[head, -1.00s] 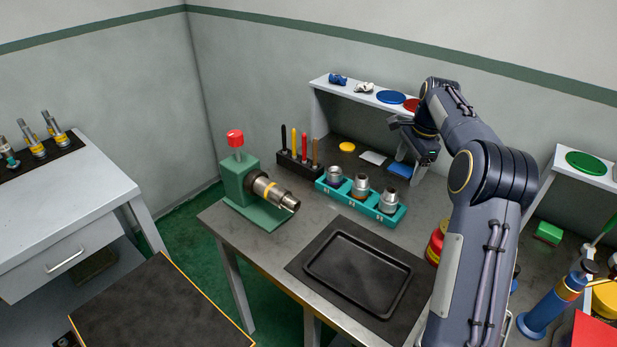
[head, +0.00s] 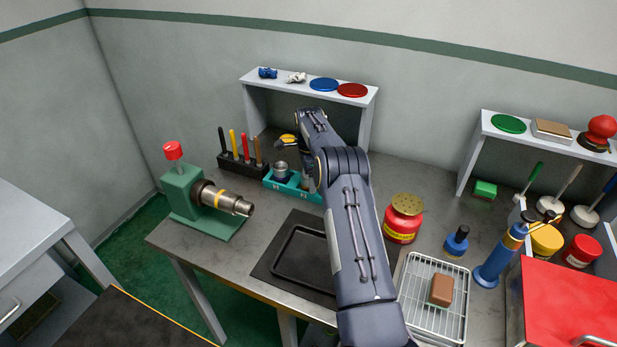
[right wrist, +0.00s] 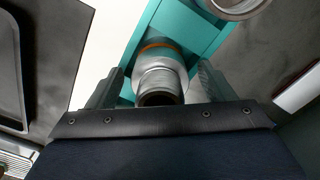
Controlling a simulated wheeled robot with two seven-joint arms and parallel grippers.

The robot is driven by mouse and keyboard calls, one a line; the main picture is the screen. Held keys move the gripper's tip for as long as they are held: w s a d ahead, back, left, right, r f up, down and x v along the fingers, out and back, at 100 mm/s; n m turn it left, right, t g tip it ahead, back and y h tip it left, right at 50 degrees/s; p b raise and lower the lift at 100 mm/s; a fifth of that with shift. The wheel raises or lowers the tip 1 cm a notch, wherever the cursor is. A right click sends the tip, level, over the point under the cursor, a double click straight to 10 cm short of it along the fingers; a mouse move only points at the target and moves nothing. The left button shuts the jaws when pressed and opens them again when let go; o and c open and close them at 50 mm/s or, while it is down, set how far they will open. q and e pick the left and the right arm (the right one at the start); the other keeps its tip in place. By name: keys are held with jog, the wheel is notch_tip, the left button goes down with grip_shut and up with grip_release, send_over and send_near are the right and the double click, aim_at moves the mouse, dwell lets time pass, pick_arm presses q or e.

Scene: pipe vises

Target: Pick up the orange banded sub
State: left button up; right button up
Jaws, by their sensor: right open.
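In the right wrist view, a metal sub (right wrist: 158,75) with an orange band stands in a slot of the teal rack (right wrist: 205,32). My right gripper (right wrist: 158,88) is open, with one finger on each side of the sub and gaps visible between. Another metal sub (head: 281,171) stands in the rack's left slot. My left gripper is not in view.
A green vise (head: 183,190) holding a pipe (head: 222,200) stands left of the rack. A black tray (head: 285,262) lies in front, partly under my arm. A red can (head: 404,215) and wire basket (head: 452,300) are to the right.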

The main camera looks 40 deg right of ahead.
jog(key=shift+f, duration=0.25)
jog(key=c, duration=1.1)
jog(key=shift+r, duration=0.1)
jog(key=shift+c, duration=0.6)
